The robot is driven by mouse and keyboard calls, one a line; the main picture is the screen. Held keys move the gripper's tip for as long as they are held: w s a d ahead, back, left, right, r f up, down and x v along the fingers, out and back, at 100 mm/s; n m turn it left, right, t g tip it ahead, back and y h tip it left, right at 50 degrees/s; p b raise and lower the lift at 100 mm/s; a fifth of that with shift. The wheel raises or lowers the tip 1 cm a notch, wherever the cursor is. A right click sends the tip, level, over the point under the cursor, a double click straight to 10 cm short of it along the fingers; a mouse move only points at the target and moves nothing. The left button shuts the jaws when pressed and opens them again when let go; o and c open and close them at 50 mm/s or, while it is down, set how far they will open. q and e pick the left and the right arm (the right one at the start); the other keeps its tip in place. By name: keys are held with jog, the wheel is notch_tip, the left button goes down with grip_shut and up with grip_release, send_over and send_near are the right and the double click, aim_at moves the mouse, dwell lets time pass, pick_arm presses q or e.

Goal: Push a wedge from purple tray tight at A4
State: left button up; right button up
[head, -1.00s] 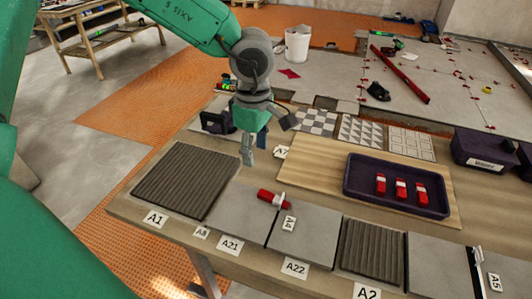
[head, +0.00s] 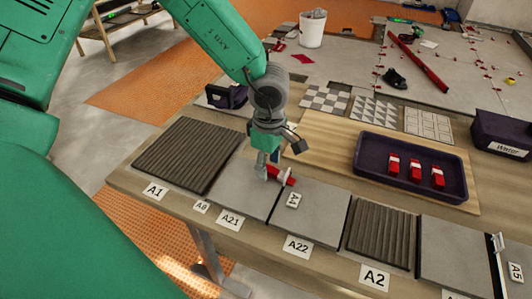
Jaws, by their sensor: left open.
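The dark purple tray (head: 372,183) stands on a wooden board at the right of the bench and holds three red wedges (head: 415,168) with white bands. Another red wedge (head: 284,177) lies with a white clip at the seam between two grey tiles, just behind the A4 label (head: 293,201). My left gripper (head: 265,172) points down at the left end of this wedge. It is open, with its fingers close to the wedge; whether they touch it I cannot tell. The fingers partly hide the wedge's left end. My right gripper is not in view.
A ribbed dark tile (head: 193,154) lies at the left by A1, and another (head: 379,230) by A2. Patterned tiles (head: 372,115) lie behind the board. A dark bin (head: 502,134) is at the right. A white clip (head: 498,243) stands near A5.

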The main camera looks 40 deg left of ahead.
pick_arm(q)
jog(key=shift+d+f, duration=0.25)
jog(key=shift+f, duration=0.25)
jog(key=shift+a, duration=0.4)
jog(key=shift+a+f, duration=0.15)
jog(key=shift+a, duration=0.15)
grip_shut()
jog(key=shift+d, duration=0.55)
jog(key=shift+a, duration=0.1)
